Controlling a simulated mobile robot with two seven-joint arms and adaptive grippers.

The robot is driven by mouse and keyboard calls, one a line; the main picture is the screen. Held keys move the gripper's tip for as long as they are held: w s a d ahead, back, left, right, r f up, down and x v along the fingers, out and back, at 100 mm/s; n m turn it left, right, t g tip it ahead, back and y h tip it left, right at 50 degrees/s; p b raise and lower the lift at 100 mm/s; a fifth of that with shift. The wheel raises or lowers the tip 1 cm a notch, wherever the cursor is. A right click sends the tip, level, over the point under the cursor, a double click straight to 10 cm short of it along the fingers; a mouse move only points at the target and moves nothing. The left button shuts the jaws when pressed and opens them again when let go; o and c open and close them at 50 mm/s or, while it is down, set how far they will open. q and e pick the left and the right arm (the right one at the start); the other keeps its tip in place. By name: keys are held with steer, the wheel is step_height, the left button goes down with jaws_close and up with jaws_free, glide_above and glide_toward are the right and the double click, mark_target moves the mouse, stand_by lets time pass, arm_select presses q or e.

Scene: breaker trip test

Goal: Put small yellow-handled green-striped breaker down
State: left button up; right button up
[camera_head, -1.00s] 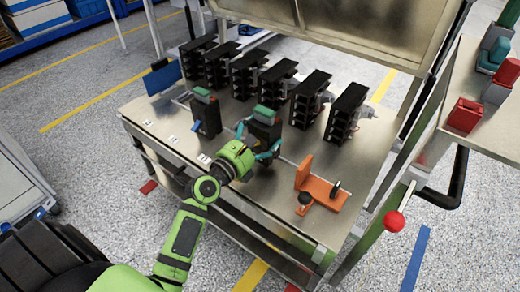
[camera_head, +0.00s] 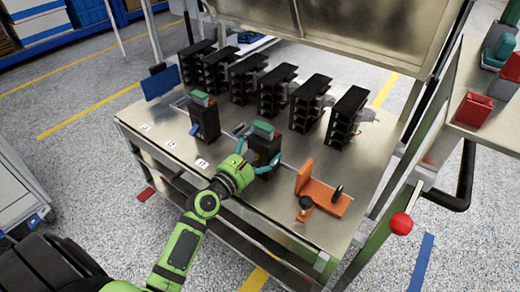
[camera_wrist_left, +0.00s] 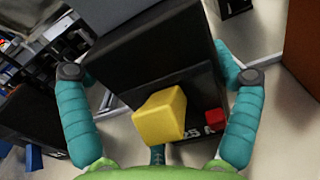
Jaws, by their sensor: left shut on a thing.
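The small breaker (camera_head: 264,146) is a black block with a green top in the head view, at the front middle of the metal table (camera_head: 225,210). The left wrist view shows its black body (camera_wrist_left: 155,60), yellow handle (camera_wrist_left: 160,115) and a small red button. My left gripper (camera_head: 256,165) is shut on it, with teal fingers (camera_wrist_left: 155,100) on both sides of the body. The breaker looks upright, at or just above the table; its underside is hidden. My right gripper is not in view.
A similar breaker with a blue handle (camera_head: 204,118) stands to the left. Several black racks (camera_head: 272,92) line the back. An orange fixture (camera_head: 320,193) stands to the right. White number labels (camera_head: 202,163) lie along the front left edge. Red breakers (camera_head: 474,109) sit on the right-hand bench.

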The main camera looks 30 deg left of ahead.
arm_select(q)
steer(key=o, duration=1.4)
steer(key=shift+f, duration=0.1)
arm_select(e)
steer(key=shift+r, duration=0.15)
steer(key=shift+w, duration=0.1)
arm_select(q)
steer(key=s, duration=0.5)
steer(key=shift+s+a, duration=0.25)
steer(key=shift+a, duration=0.15)
steer(key=s, duration=0.3)
steer(key=s+b, duration=0.1)
steer(key=s, duration=0.1)
steer(key=shift+s+a, duration=0.2)
steer(key=shift+a, duration=0.2)
steer(key=shift+s, duration=0.5)
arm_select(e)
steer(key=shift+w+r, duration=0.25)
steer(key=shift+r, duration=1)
